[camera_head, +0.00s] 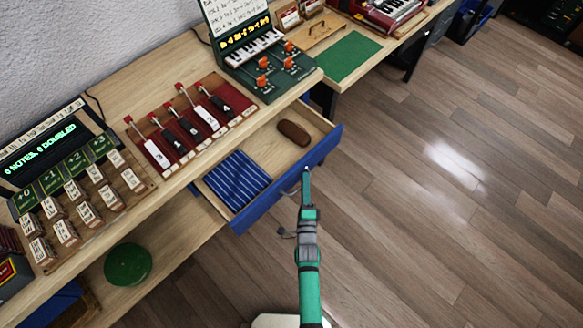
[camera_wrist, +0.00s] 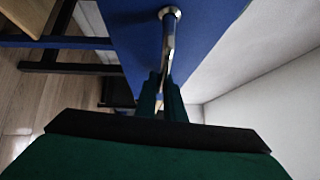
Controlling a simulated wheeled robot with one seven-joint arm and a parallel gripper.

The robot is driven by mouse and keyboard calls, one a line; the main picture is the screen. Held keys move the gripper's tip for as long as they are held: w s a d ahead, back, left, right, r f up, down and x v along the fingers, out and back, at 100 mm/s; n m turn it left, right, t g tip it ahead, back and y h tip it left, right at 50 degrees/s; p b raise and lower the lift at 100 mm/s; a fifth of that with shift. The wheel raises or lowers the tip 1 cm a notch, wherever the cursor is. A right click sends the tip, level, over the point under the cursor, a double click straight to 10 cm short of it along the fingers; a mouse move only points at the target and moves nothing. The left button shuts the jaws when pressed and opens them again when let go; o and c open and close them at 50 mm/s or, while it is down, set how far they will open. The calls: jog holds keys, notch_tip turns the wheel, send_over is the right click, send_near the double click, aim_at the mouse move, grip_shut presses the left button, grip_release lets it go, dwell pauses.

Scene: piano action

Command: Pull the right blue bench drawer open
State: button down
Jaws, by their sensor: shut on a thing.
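The right blue bench drawer (camera_head: 290,180) is pulled out from under the wooden bench, and its inside shows. A blue striped item (camera_head: 237,180) and a brown oval item (camera_head: 294,132) lie in it. My gripper (camera_head: 306,176) is at the drawer's front. In the wrist view my green fingers (camera_wrist: 161,95) are shut on the metal handle (camera_wrist: 169,40), which stands out from the blue drawer front (camera_wrist: 135,45). In the head view the handle is mostly hidden by my gripper.
The wooden bench top (camera_head: 105,122) carries a row of levers (camera_head: 185,125), a keyboard device (camera_head: 262,50) and a block board with a display (camera_head: 65,185). A green round object (camera_head: 127,264) sits on the lower shelf. The wooden floor (camera_head: 450,220) at right is clear.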

jog(key=s+d, duration=0.6)
jog(key=d, duration=0.1)
jog(key=shift+s+d, duration=0.25)
jog(key=c, duration=1.9)
grip_release()
jog(key=shift+a, duration=0.1)
jog(key=shift+o, duration=0.2)
jog(key=s, duration=1)
jog(key=shift+s+d+f, duration=0.2)
jog(key=shift+s+f, duration=0.1)
jog(key=shift+s, duration=0.1)
jog(key=s+a+r+n+g, duration=0.1)
jog(key=s+a+r+n, duration=0.4)
jog(key=s+r+n, duration=0.3)
jog(key=s+a+r+n+g, duration=0.2)
jog(key=s+a+r+n, duration=0.4)
jog(key=s+r+n, duration=0.2)
notch_tip(320, 180, up, 4)
jog(key=shift+r+n+h, duration=0.15)
jog(key=shift+n+h, duration=0.15)
jog(key=shift+n, duration=0.9)
